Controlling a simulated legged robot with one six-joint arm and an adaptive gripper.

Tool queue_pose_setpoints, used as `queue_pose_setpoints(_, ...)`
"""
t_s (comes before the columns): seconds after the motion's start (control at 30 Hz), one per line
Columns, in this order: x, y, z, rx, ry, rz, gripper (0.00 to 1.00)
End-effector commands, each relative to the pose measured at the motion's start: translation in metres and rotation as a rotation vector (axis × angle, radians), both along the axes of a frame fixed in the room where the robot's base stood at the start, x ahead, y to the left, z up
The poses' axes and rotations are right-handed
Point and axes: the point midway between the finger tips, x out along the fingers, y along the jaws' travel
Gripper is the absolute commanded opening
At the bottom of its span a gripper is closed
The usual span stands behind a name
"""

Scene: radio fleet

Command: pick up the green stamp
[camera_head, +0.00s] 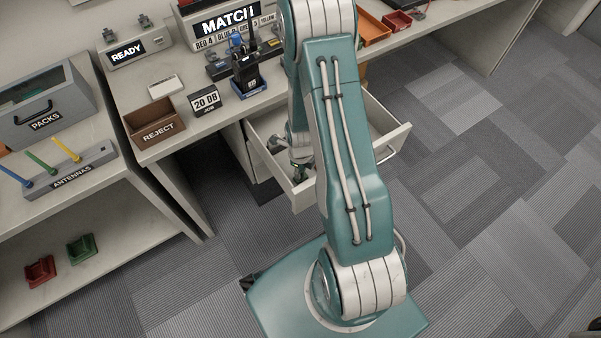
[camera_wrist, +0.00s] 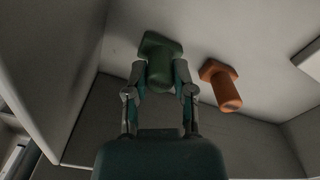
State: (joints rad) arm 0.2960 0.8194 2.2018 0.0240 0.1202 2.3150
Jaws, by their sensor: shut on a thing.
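The green stamp (camera_wrist: 160,62) is between the two fingers of my gripper (camera_wrist: 160,85) in the wrist view. My gripper is shut on it. The stamp has a wide flat base and a rounded grip, and it is inside the open drawer (camera_head: 397,140). In the head view my gripper (camera_head: 299,170) reaches down into the drawer, partly hidden by my arm. An orange stamp (camera_wrist: 222,86) lies to the right of the green one, apart from it. I cannot tell whether the green stamp touches the drawer floor.
The drawer walls stand close around my gripper. On the desk above are a brown REJECT tray (camera_head: 155,127), a date block (camera_head: 205,100) and a radio in a blue charger (camera_head: 246,78). A shelf with an ANTENNAS holder (camera_head: 75,172) is at left. Carpet at right is clear.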

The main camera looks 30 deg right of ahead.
Motion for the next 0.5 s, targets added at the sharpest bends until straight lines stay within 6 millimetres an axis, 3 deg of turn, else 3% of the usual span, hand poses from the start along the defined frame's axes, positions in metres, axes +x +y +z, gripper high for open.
queue_pose_setpoints(0.27, 0.0, 0.0, 0.016, 0.0, 0.0, -0.001, 0.0)
queue_pose_setpoints(0.5, 0.0, 0.0, 0.058, -0.001, -0.003, -0.001, 0.0)
